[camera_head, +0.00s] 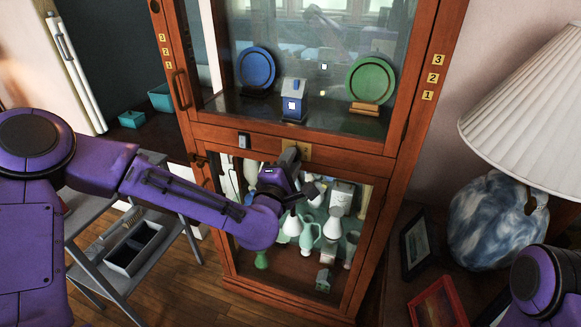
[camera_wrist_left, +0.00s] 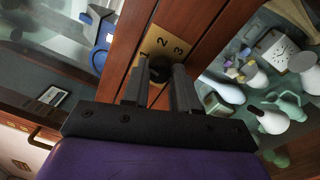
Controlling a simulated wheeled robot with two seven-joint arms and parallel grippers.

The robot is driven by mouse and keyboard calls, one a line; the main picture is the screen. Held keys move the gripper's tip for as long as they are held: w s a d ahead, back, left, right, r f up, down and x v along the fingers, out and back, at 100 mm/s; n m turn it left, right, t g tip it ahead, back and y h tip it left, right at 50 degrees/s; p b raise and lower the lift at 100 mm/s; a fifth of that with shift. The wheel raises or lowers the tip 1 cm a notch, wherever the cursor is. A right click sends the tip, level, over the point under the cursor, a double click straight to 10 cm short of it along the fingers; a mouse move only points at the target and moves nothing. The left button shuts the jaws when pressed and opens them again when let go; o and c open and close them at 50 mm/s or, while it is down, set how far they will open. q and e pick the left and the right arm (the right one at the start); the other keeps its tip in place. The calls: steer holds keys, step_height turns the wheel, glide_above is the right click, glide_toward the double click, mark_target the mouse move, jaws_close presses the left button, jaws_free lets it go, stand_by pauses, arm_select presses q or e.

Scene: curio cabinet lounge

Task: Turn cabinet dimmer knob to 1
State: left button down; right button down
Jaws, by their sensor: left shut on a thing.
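The wooden cabinet (camera_head: 215,137) stands ahead, with a brass dial plate (camera_head: 304,152) on the rail between its upper and lower glass sections. In the left wrist view the plate (camera_wrist_left: 165,44) shows a 2 and a 3, and a mark at its other end partly hidden by a finger. My left gripper (camera_head: 289,157) is at this plate. In the left wrist view its two dark fingers (camera_wrist_left: 162,74) are shut on the dark dimmer knob (camera_wrist_left: 160,66), which is mostly hidden between them. The knob's pointer setting cannot be read. My right gripper is out of view.
Blue and green plates and a small blue house stand behind the upper glass; vases and figures stand below. A small switch (camera_head: 244,141) is on the rail left of my gripper. A lamp (camera_head: 525,100) and picture frames (camera_head: 416,245) are at right, a grey stand (camera_head: 137,246) at left.

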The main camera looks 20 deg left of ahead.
arm_select(q)
steer(key=shift+f+n+b, duration=0.1)
steer(key=shift+n+b, duration=0.3)
steer(key=shift+n, duration=0.5)
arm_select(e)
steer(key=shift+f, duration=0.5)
arm_select(q)
steer(key=shift+n, duration=0.3)
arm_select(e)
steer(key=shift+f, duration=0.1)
arm_select(q)
steer(key=c, duration=0.9)
jaws_free()
